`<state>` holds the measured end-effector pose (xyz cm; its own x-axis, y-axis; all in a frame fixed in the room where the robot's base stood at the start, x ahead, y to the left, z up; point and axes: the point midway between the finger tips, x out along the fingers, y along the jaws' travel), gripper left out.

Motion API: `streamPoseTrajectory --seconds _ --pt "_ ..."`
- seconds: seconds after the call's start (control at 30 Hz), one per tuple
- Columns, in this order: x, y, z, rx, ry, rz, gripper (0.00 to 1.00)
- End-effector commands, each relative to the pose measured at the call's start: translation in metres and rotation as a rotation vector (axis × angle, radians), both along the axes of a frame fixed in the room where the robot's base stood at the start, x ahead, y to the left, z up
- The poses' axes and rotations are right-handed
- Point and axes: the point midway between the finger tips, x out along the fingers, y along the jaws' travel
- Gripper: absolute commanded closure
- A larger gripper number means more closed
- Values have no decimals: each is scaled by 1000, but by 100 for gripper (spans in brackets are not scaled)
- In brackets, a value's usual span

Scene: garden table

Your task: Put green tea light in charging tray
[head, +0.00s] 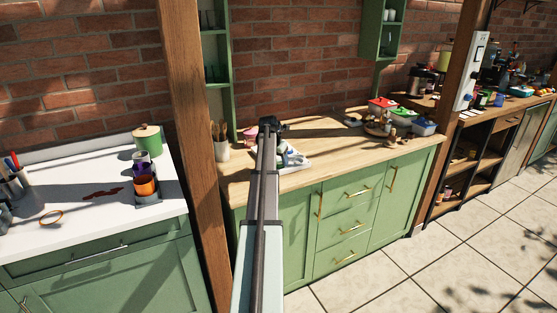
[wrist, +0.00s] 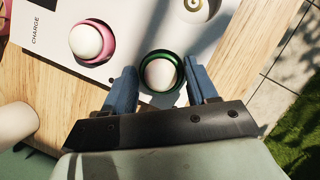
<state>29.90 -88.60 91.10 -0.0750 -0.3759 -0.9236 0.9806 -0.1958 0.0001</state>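The green tea light (wrist: 162,74), a dark green ring around a pale round centre, sits between the two blue fingers of my gripper (wrist: 162,80) in the wrist view. The fingers meet its rim on both sides with no clear gap. It is over the near edge of the white charging tray (wrist: 45,62), marked CHARGE; I cannot tell whether it touches the tray. In the head view my gripper (head: 270,128) is over the wooden counter, and my arm hides part of the white tray (head: 292,160) and the tea light.
A pink tea light (wrist: 92,42) lies on the tray, left of the green one. A white round thing with a gold ring (wrist: 196,6) is at the tray's upper right. Containers with red and green lids (head: 383,104) stand further right on the wooden counter (head: 330,143).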

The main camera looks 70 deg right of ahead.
Motion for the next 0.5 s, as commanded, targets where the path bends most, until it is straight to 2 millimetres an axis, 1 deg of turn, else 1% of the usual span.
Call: streamPoseTrajectory --seconds 0.03,0.17,0.37,0.5 --pt "0 0 0 0 0 0 37" --pt "0 0 0 0 0 0 25" --pt "0 0 0 0 0 0 25" --pt "0 1 5 0 0 0 25"
